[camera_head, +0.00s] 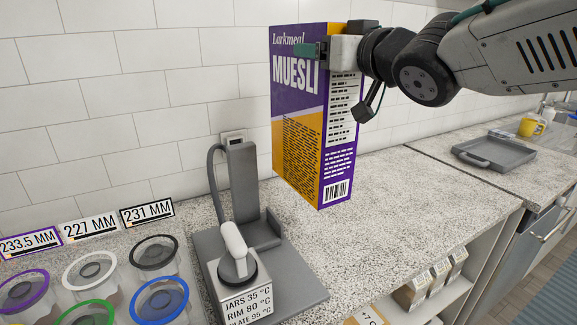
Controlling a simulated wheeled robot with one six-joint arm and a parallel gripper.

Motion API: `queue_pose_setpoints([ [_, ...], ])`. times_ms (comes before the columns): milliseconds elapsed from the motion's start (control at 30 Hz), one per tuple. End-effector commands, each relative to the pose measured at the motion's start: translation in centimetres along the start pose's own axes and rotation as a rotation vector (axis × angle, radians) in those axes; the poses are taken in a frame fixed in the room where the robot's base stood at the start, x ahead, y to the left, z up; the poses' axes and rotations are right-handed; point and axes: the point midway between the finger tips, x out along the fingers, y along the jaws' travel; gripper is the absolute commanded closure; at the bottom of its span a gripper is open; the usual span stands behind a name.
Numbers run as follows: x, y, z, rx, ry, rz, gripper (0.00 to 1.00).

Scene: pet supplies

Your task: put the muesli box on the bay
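The muesli box (296,120) is tall, purple and orange, and hangs upright above the counter in the head view. My gripper (316,50) comes in from the right and is shut on the upper part of the box. A teal finger lies across the front face; the other finger is hidden. The box's lower end appears clear of the stone counter (390,190). No place is marked as the bay, so I cannot tell which spot it is.
A grey stand (240,180) with a white-handled device sits left of the box. Several lidded jars (160,298) and size labels (90,227) are at lower left. Shelves below hold cartons (413,290).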

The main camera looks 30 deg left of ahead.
Motion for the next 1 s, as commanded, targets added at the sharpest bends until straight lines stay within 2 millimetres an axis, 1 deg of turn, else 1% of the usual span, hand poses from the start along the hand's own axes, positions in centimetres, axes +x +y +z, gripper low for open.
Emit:
queue_pose_setpoints([
  [33, 0.0, -0.2, 1.0, 0.002, 0.000, -0.003, 0.93],
  [133, -0.1, -0.3, 2.9, 0.001, 0.002, -0.002, 0.93],
  [467, -0.4, 0.0, 7.8, -0.003, 0.008, 0.018, 0.93],
  [600, -0.4, 0.0, 10.5, -0.003, 0.007, 0.019, 0.93],
  [700, -0.4, 0.0, 11.9, -0.005, 0.009, 0.019, 0.93],
  [867, -0.4, 0.0, 12.9, -0.005, 0.011, 0.019, 0.93],
  [1000, -0.3, 0.0, 14.6, -0.004, 0.008, 0.019, 0.93],
])
